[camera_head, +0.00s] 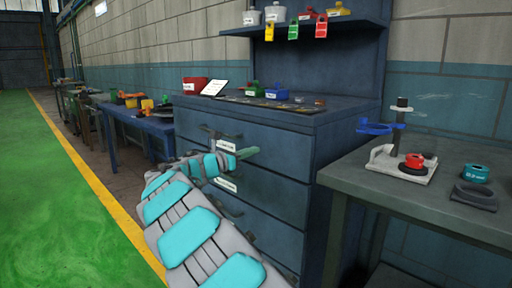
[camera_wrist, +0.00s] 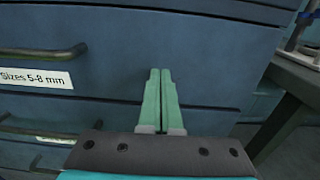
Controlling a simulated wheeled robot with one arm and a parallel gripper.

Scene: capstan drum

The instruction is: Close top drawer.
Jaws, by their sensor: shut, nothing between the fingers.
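The blue-grey cabinet (camera_head: 330,145) stands right of centre in the head view, with drawers stacked in its front. Its top drawer (camera_head: 275,145) lies just under the worktop and looks flush or nearly so; any small gap is hard to tell. My gripper (camera_head: 252,152) is in front of that drawer, right of its handle. In the wrist view, my gripper (camera_wrist: 160,72) has its green fingers shut and empty, pointing at a blue drawer front (camera_wrist: 210,65). A dark bar handle (camera_wrist: 45,52) and a "Sizes 5-8 mm" label (camera_wrist: 35,78) are to the left. Contact cannot be told.
Lower drawers with handles continue below, partly hidden by my arm. A grey table (camera_head: 440,195) with a white fixture (camera_head: 400,165) stands at the right. Small bins and tools (camera_head: 270,93) lie on the cabinet top. The green floor (camera_head: 60,200) at left is clear.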

